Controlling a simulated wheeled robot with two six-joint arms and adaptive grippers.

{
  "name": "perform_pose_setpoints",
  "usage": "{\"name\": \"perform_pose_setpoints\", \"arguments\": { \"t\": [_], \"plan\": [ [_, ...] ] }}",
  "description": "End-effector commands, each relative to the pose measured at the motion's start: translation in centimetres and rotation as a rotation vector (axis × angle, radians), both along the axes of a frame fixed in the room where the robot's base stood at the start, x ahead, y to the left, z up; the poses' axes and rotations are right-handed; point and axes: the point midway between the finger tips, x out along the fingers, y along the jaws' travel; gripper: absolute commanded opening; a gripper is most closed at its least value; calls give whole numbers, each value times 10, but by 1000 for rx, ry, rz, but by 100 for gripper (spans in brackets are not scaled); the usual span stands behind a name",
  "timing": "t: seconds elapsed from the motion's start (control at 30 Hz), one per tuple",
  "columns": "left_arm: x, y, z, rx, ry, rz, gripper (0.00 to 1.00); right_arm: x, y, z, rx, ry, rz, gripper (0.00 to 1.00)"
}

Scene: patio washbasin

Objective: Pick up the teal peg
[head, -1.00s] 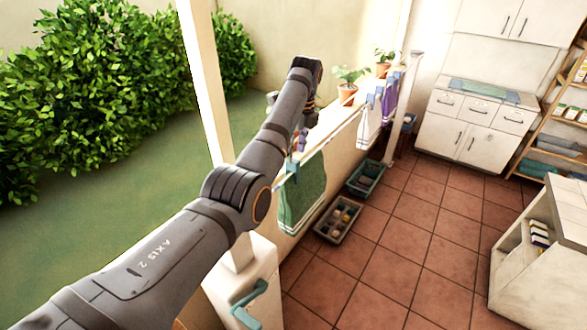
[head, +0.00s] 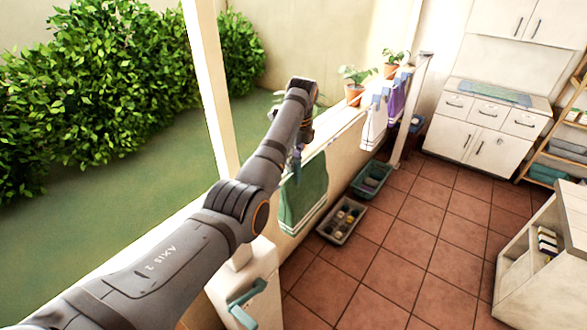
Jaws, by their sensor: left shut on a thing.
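My left arm reaches from the lower left to the low wall. My left gripper (head: 299,152) is at its far end, pointing down at the top of a green towel (head: 303,196) with white stripes near its lower edge. The gripper is small in view and partly hidden by my arm. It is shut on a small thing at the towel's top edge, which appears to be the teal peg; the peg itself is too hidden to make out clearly. My right gripper is not in view.
A white towel (head: 373,128) and a purple towel (head: 397,99) hang further along with blue pegs. Potted plants (head: 354,93) stand on the wall top. A grey crate (head: 341,220) and a teal crate (head: 371,179) sit on the tiles.

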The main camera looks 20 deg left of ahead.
Motion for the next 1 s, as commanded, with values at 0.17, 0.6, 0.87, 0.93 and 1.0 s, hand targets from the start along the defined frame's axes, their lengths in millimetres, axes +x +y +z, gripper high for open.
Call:
{"name": "perform_pose_setpoints", "arguments": {
  "t": [0.17,0.6,0.87,0.93,1.0],
  "plan": [
    [0,0,0,-1,0,-1,2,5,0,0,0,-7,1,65],
    [1,0,36,0,-4,0,2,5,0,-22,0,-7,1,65],
    [0,0,84,0,-1,0,2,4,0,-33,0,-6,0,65],
    [0,0,92,0,0,0,2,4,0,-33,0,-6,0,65],
    [0,0,97,0,0,0,2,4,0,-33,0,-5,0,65]
  ]
}}
